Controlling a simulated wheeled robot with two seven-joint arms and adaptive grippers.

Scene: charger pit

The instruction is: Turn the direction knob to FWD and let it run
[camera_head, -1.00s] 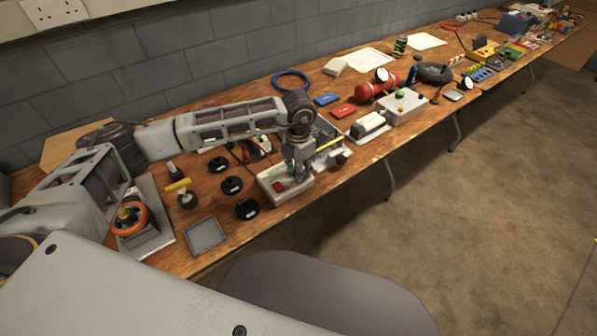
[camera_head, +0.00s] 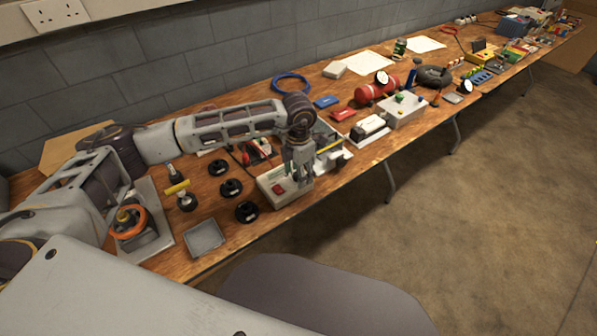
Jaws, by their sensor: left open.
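I cannot tell whether the fingers touch anything. My right gripper is out of view.
Several black round pieces (camera_head: 231,188) and a grey tray (camera_head: 205,237) lie left of the box. An orange handwheel (camera_head: 128,222) stands farther left. A red cylinder (camera_head: 377,92) and a grey box (camera_head: 405,110) stand to the right.

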